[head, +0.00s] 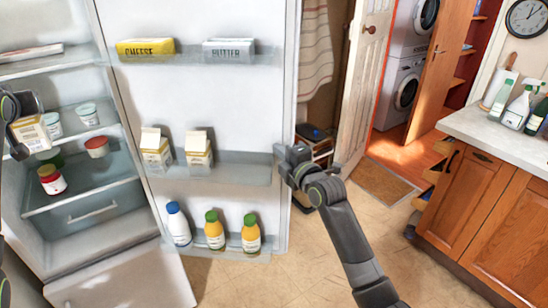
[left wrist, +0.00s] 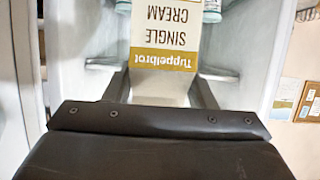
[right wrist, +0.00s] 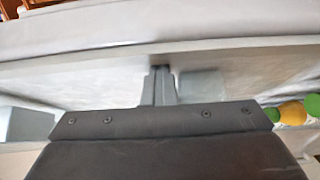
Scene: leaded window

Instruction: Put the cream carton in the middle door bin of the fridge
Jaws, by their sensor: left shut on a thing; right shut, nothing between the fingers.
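The cream carton (head: 34,134), white with a tan band, is in my left gripper (head: 20,122) at the far left of the head view, in front of the fridge shelves. In the left wrist view the carton (left wrist: 165,35) appears upside down, lettered SINGLE CREAM, between the two fingers. The middle door bin (head: 235,172) is on the open fridge door. It holds two similar cartons (head: 156,150) (head: 198,148) in its left and middle parts; its right part is free. My right gripper (head: 284,160) is shut and empty at the door's free edge, by the bin's right end.
The top door bin holds cheese (head: 145,47) and butter (head: 229,50). The bottom bin holds a blue-capped bottle (head: 178,224) and two green-capped ones. Fridge shelves (head: 80,197) carry several tubs and jars. A counter (head: 500,135) stands right; the floor between is open.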

